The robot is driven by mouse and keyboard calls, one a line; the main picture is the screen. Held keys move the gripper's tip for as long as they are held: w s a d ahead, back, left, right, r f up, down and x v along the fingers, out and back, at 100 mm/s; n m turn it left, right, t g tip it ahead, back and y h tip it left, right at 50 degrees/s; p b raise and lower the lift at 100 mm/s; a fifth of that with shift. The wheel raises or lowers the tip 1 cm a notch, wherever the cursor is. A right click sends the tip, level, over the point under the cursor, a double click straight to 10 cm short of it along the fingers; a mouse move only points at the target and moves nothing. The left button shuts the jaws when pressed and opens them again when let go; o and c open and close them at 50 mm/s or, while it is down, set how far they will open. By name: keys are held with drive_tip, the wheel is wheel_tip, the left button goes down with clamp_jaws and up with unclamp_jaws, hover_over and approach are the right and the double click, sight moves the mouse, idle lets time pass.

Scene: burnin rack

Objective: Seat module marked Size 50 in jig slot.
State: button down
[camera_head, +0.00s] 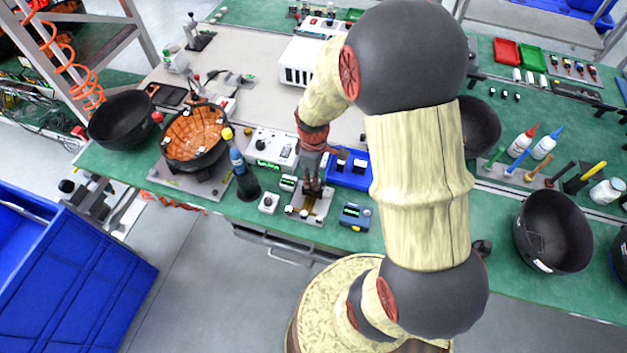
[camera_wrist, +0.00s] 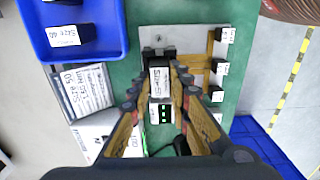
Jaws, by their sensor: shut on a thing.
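My gripper (camera_wrist: 160,72) is shut on a module (camera_wrist: 159,80) with a white label, held between the fingertips. The label's print is sideways; it appears to begin "SIZE", but I cannot read the number surely. The jig (camera_wrist: 158,34), a grey plate with a dark slot part, lies just beyond and under the fingertips. I cannot tell whether the module touches the slot. In the head view my gripper (camera_head: 311,183) points down over the jig (camera_head: 302,214), and the fingers hide the module there.
A blue tray (camera_wrist: 112,30) at upper left holds dark modules with white labels. Small labelled blocks (camera_wrist: 222,68) stand along the jig's right side. A green display unit (camera_wrist: 162,113) sits near the fingers. A bottle (camera_head: 240,165) and black bowls (camera_head: 553,232) stand on the bench.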

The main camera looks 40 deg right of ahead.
drive_tip(key=shift+f, duration=0.25)
drive_tip(key=shift+f, duration=0.2)
drive_tip(key=c, duration=1.7)
unclamp_jaws()
drive_tip(key=shift+o, duration=0.2)
drive_tip(key=shift+r, duration=0.15)
drive_tip(key=s+a+r+m+t+p, duration=0.1)
drive_tip(key=s+a+r+m, duration=0.15)
drive_tip(key=r, duration=0.95)
drive_tip(key=s+a+r+m+t+p, duration=0.15)
drive_tip(key=a+r, duration=0.25)
drive_tip(key=r, duration=0.8)
drive_tip(key=s+a+r+m+t, duration=0.3)
drive_tip(key=s+a+r, duration=0.2)
drive_tip(key=s+r, duration=0.3)
drive_tip(key=shift+s+a+r+m, duration=0.15)
drive_tip(key=shift+s+a+m, duration=0.05)
drive_tip(key=shift+a+m, duration=0.1)
